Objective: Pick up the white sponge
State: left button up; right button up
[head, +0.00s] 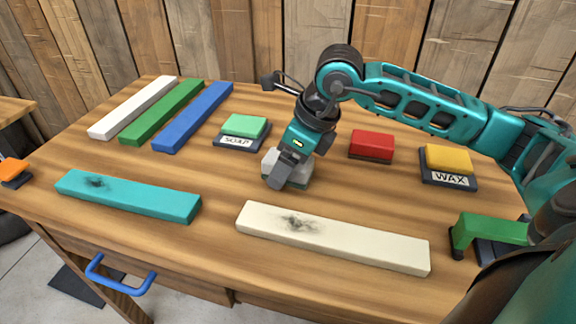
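The other finger is hidden, so I cannot tell whether the gripper is closed on the sponge. The sponge appears to rest on the table. My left gripper is not in view.
Near my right gripper are a green soap block (245,125), a red block (372,145) and a yellow wax block (449,158). A cream plank (350,246) and a teal plank (140,198) lie in front. White, green and blue bars (196,115) lie at the back left.

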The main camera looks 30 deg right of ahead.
jog(key=c, duration=0.9)
notch_tip(320, 180, up, 20)
jog(key=p, duration=0.5)
